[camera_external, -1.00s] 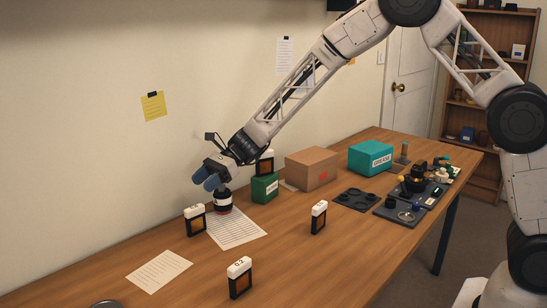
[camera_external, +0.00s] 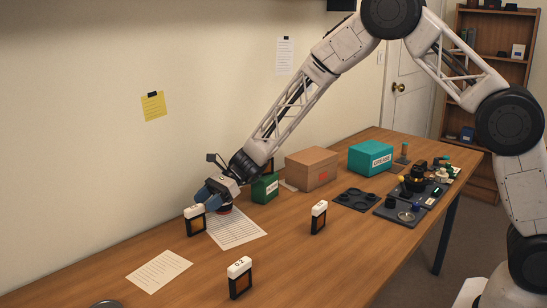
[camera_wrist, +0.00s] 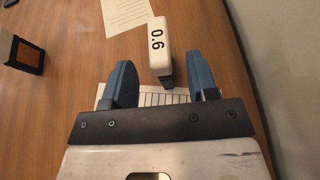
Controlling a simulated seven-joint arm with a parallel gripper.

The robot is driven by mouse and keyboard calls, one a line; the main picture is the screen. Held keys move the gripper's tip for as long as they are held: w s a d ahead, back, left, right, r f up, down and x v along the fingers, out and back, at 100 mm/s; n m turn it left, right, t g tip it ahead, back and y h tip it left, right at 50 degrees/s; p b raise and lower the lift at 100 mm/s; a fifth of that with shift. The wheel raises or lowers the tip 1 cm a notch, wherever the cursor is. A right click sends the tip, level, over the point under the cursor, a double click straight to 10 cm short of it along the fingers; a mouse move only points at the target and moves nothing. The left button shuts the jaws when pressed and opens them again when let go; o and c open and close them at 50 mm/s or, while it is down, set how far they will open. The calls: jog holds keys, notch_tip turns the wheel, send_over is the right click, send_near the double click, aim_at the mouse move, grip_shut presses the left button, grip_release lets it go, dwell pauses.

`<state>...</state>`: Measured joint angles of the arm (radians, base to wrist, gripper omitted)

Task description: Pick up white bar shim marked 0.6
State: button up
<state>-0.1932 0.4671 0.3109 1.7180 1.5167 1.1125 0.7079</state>
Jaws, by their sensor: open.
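The white bar shim marked 0.6 (camera_wrist: 158,45) stands in the wrist view just beyond and between my fingertips. It has a white top bar on a dark frame. In the external view it appears to be the white-topped shim (camera_external: 194,212) by the wall-side paper, beside my fingers. My gripper (camera_wrist: 161,75) is open and empty, its two blue fingers apart with the bar ahead of the gap. In the external view my gripper (camera_external: 208,196) is low over the table. Nothing is held.
A shim marked 0.2 (camera_external: 240,277) and another white-topped shim (camera_external: 318,217) stand apart on the table. Behind are a green box (camera_external: 264,188), a cardboard box (camera_external: 311,169) and a teal box (camera_external: 371,158). A red-rimmed object beneath my gripper is mostly hidden.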

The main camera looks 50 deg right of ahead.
aim_at(195, 207)
jog(key=shift+x, duration=2.5)
grip_shut()
jog(key=shift+r, duration=0.15)
jog(key=shift+r, duration=1.35)
jog(key=shift+s+r, duration=0.1)
jog(key=shift+r, duration=0.25)
jog(key=s+d, duration=0.3)
jog(key=s, duration=0.4)
jog(key=s+d+r, duration=0.1)
jog(key=s+d, duration=0.2)
jog(key=s, duration=0.4)
jog(key=shift+s+r, duration=0.15)
jog(key=shift+s, duration=0.1)
